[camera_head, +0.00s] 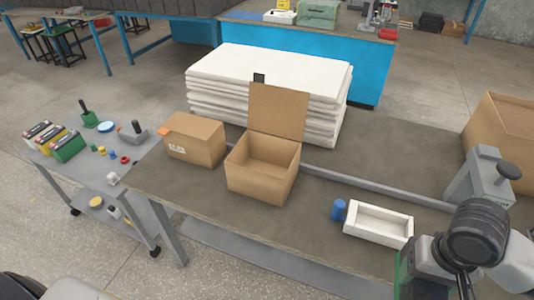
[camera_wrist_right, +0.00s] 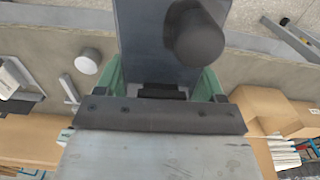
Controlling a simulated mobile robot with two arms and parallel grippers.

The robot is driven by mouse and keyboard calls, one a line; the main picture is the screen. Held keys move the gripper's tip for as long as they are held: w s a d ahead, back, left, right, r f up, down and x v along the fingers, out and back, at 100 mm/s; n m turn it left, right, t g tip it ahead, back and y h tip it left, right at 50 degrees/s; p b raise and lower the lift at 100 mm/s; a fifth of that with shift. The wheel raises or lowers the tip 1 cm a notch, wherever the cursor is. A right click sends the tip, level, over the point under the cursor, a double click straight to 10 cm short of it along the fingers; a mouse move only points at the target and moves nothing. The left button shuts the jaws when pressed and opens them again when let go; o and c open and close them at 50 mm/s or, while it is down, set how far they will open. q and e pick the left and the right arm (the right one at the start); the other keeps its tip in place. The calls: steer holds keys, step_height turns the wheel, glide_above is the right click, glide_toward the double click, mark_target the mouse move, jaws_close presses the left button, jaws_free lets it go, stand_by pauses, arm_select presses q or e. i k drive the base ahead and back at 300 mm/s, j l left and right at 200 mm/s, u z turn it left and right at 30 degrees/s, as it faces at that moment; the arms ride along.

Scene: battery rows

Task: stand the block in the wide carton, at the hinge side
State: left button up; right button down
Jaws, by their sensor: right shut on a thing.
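The open carton (camera_head: 262,178) stands on the bench with its hinged lid (camera_head: 277,112) raised at the far side; part of its inside floor shows. My right gripper (camera_head: 426,268) is at the bench's front right, well to the right of the carton and apart from it. In the right wrist view, green edges (camera_wrist_right: 211,84) show on both sides of the dark jaw parts. The block's lower end cannot be seen. My left gripper is not in view.
A white tray (camera_head: 378,238) and a blue cylinder (camera_head: 339,210) lie between gripper and carton. A closed carton (camera_head: 196,140) stands left of the open one. A grey post with a black knob (camera_head: 474,180) and a large carton (camera_head: 486,128) are at right.

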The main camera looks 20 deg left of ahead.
mark_target(269, 172)
steer(key=u, duration=1.15)
steer(key=i+l+u, duration=0.15)
steer(key=u, duration=0.2)
steer(key=i+l+u, duration=0.1)
steer(key=l+u, duration=0.3)
steer(key=i+l, duration=0.1)
steer(key=l, duration=0.2)
steer(key=i+l, duration=0.1)
steer(key=l, duration=0.25)
